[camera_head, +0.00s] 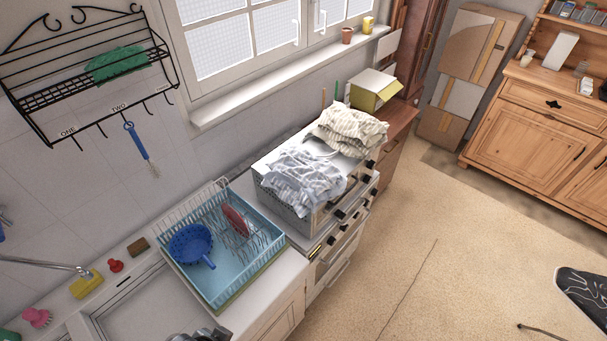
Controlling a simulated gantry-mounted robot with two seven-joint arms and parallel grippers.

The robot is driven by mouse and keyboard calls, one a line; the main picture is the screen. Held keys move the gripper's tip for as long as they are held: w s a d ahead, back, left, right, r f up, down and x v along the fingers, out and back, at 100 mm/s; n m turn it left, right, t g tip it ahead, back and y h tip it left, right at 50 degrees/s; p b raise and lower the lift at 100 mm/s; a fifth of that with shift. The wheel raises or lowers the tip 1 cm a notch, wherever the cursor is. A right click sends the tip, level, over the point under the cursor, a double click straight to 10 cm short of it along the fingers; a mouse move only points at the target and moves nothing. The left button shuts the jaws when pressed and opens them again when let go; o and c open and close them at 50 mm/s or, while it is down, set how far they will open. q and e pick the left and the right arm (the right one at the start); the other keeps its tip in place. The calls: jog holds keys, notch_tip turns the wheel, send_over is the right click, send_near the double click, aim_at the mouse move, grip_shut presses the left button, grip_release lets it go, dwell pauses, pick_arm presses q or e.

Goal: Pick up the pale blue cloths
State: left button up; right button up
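I cannot tell how many cloths are in the heap. A cream striped cloth heap (350,131) lies right behind them, close against them. Neither of my grippers shows clearly. A grey and black metal part (200,335) is cut off at the bottom edge, and I cannot tell what it is.
A light blue dish rack (222,277) with a blue colander (192,244) and a red item stands on the counter left of the stove. A yellow-green box (374,90) stands behind the cloths. A wall rack (95,75) hangs upper left. The floor to the right is mostly clear.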

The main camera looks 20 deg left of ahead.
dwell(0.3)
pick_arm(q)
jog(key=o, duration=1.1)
